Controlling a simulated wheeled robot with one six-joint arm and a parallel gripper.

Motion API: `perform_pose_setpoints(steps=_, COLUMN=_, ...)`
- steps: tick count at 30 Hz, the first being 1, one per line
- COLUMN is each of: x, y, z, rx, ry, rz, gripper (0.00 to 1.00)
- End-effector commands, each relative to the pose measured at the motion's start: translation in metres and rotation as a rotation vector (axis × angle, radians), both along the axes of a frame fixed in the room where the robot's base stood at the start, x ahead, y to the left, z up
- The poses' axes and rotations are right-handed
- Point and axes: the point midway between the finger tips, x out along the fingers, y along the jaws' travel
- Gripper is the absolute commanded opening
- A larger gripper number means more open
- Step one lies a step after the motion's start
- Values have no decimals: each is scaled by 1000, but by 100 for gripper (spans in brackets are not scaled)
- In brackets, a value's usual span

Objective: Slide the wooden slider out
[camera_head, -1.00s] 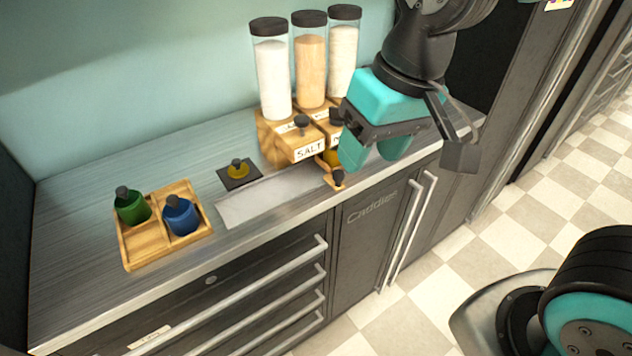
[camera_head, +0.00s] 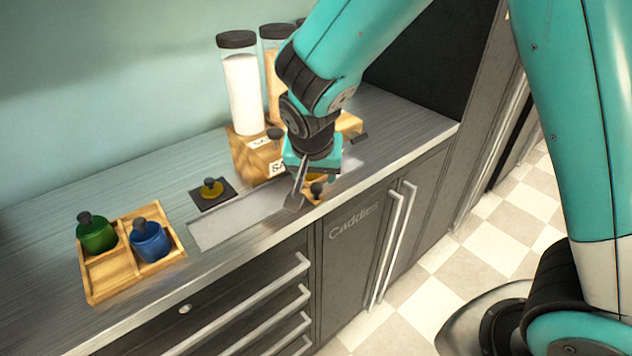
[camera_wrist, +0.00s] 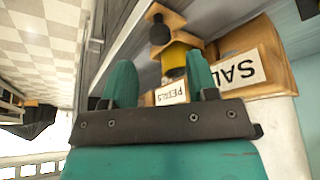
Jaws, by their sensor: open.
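The wooden slider (camera_head: 311,199) with a black knob (camera_head: 316,189) sticks out low at the front of the wooden dispenser block (camera_head: 247,158). The slider (camera_wrist: 172,16) and its round black knob (camera_wrist: 159,31) also show in the wrist view, with a yellow piece (camera_wrist: 174,57) beside them. My gripper (camera_head: 316,172) is over the front of the dispenser, close to the knob. The knob lies just beyond the fingertips. My arm hides part of the dispenser.
Clear jars (camera_head: 243,95) stand on the dispenser. A SALT label (camera_wrist: 238,70) and a PETALS label (camera_wrist: 170,92) face front. On the left a wooden tray (camera_head: 108,285) holds a green bottle (camera_head: 96,234) and a blue bottle (camera_head: 149,241).

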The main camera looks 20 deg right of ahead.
Motion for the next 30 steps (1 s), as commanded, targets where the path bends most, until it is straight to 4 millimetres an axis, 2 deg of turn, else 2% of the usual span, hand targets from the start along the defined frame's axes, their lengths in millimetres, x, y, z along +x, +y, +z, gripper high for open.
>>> perform_pose_setpoints(steps=3, x=8, y=-4, z=-22, rx=-1, ry=4, rz=-1, gripper=53)
perform_pose_setpoints(steps=9, x=17, y=-9, z=-45, rx=0, ry=1, rz=0, gripper=53)
perform_pose_setpoints(steps=21, x=19, y=-10, z=-52, rx=1, ry=0, rz=0, gripper=53)
perform_pose_setpoints(steps=28, x=19, y=-10, z=-52, rx=0, ry=0, rz=1, gripper=1)
perform_pose_setpoints(steps=30, x=19, y=-10, z=-52, rx=0, ry=0, rz=1, gripper=0)
